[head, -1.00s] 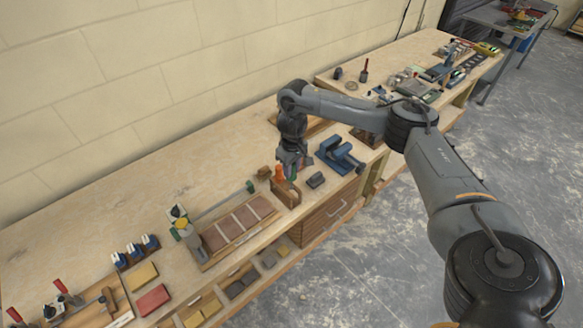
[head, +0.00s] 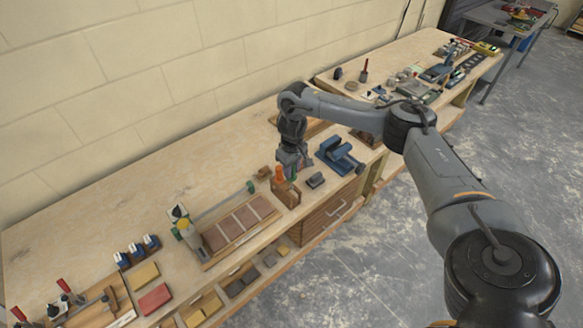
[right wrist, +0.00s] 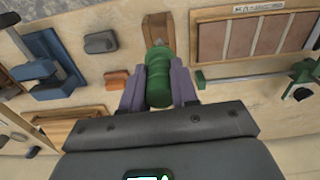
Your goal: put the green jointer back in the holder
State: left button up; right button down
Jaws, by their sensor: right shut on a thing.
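The wooden holder (right wrist: 155,22) shows just beyond the handle there. The jointer's lower end is hidden, so I cannot tell whether it is inside the holder. My left gripper is not in view.
A blue vise-like tool (head: 338,154) and a dark block (head: 316,180) lie right of the holder. A brown tiled panel (head: 240,224) and a bar with green ends (head: 220,203) lie left.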

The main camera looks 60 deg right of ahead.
aim_at(292, 179)
jog(key=shift+f, duration=0.2)
jog(key=shift+f, duration=1.55)
jog(key=shift+f, duration=0.2)
jog(key=shift+f+b, duration=0.45)
jog(key=shift+f, duration=0.5)
jog(key=shift+f, duration=0.2)
